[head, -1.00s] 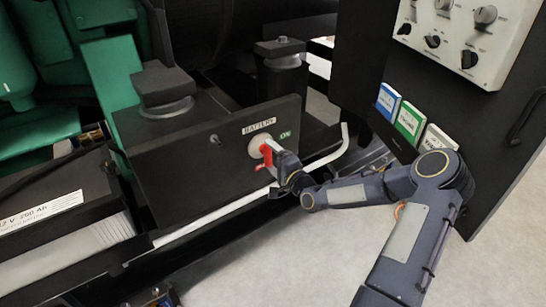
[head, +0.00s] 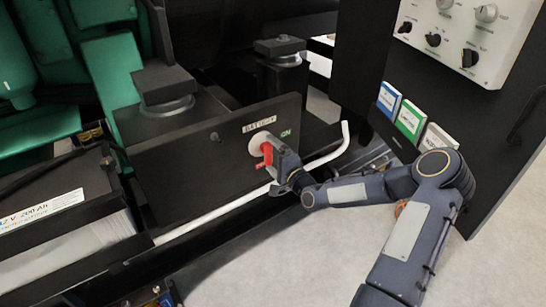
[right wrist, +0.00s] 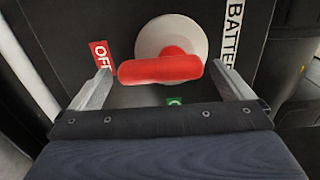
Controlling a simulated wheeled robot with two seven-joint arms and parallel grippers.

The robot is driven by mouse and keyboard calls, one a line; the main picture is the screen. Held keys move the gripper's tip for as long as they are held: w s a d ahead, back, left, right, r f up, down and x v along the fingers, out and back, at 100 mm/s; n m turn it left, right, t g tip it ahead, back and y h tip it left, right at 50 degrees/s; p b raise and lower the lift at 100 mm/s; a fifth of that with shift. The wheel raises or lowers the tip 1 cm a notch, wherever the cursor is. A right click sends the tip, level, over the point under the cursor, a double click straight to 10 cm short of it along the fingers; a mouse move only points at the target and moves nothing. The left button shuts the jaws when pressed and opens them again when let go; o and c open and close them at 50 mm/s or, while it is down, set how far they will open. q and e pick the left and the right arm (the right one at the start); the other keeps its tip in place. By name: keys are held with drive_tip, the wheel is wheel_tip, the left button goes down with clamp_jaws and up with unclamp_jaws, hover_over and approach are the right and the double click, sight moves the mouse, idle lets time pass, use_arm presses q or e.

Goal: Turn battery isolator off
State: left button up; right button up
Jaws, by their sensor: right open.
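The battery isolator has a red handle (head: 266,153) on a pale round base (head: 258,142), set in a black panel under a BATTERY label (head: 258,127). A green ON label (head: 286,133) shows to the upper right. My right gripper (head: 277,164) is at the handle. In the right wrist view, the red handle (right wrist: 160,69) lies across the space between the two spread fingers (right wrist: 161,72). Its left end is close to the left finger and the red OFF label (right wrist: 102,55); I cannot tell if they touch. The left gripper is not in view.
A white bent tube (head: 335,150) runs below and right of the panel. A battery (head: 65,225) stands at the left. A control panel (head: 455,35) and several coloured booklets (head: 409,120) are on the right. The floor in front is clear.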

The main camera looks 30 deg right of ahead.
drive_tip(key=s+p, duration=0.1)
drive_tip(key=s, duration=0.6)
drive_tip(key=shift+s+d, duration=0.3)
drive_tip(key=shift+s, duration=0.1)
